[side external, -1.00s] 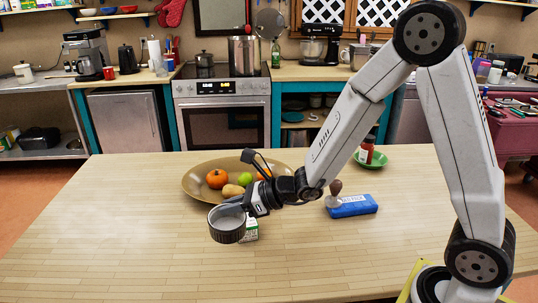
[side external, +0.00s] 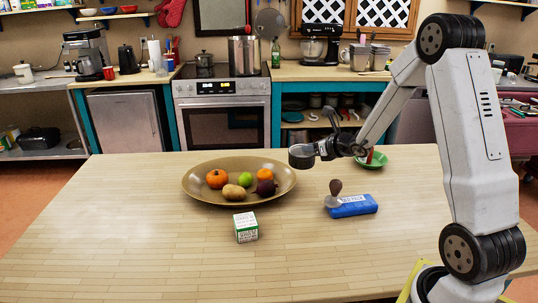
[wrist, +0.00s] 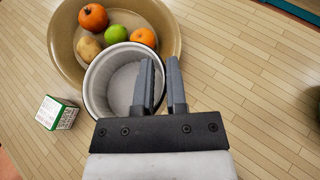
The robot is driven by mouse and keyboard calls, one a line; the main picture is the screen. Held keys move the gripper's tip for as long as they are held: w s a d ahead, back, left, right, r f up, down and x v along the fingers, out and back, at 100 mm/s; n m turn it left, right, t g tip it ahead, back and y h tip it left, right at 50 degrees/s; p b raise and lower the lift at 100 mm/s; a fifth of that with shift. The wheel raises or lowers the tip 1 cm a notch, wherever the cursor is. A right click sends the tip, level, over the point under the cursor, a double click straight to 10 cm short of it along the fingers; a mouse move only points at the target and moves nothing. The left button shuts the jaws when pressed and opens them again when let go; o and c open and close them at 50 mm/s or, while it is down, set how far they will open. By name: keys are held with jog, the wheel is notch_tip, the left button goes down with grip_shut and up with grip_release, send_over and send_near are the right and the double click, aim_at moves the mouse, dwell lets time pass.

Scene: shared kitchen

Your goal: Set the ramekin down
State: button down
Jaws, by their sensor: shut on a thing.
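The ramekin (side external: 301,157) is dark and ribbed outside and pale inside. My gripper (side external: 322,150) is shut on its wall and holds it in the air, to the right of the large bowl in the side external view. In the wrist view the empty ramekin (wrist: 109,82) shows from above, with one finger of my gripper (wrist: 160,84) inside the rim and one outside. There it overlaps the bowl's near edge in the picture. Its underside is hidden in the wrist view.
The wide tan bowl (side external: 200,190) holds several fruits and vegetables. A small green-and-white carton (side external: 246,228) stands in front of it. A blue box (side external: 352,206) with a brown-knobbed tool (side external: 335,188) and a green plate (side external: 376,160) are to the right. The table's left and front are clear.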

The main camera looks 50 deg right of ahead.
jog(key=s+d+m+g+h, duration=0.1)
jog(key=s+d+m+h, duration=0.3)
jog(key=d, duration=0.8)
jog(key=shift+n+y, duration=0.4)
jog(key=w+d+f, duration=0.2)
jog(key=w, duration=0.1)
jog(key=w+d+f, duration=0.2)
jog(key=w+f, duration=0.1)
jog(key=w+d+f, duration=0.2)
jog(key=w+f, duration=0.1)
jog(key=shift+w+d+f, duration=0.1)
jog(key=shift+d+f, duration=0.05)
jog(key=shift+d, duration=0.25)
jog(key=shift+w+d+f, duration=0.3)
jog(key=shift+w+f, duration=0.05)
jog(key=shift+f, duration=0.1)
jog(key=shift+w+d+f, duration=0.1)
jog(key=shift+w+f, duration=0.1)
jog(key=shift+f, duration=1.6)
jog(key=shift+f, duration=0.15)
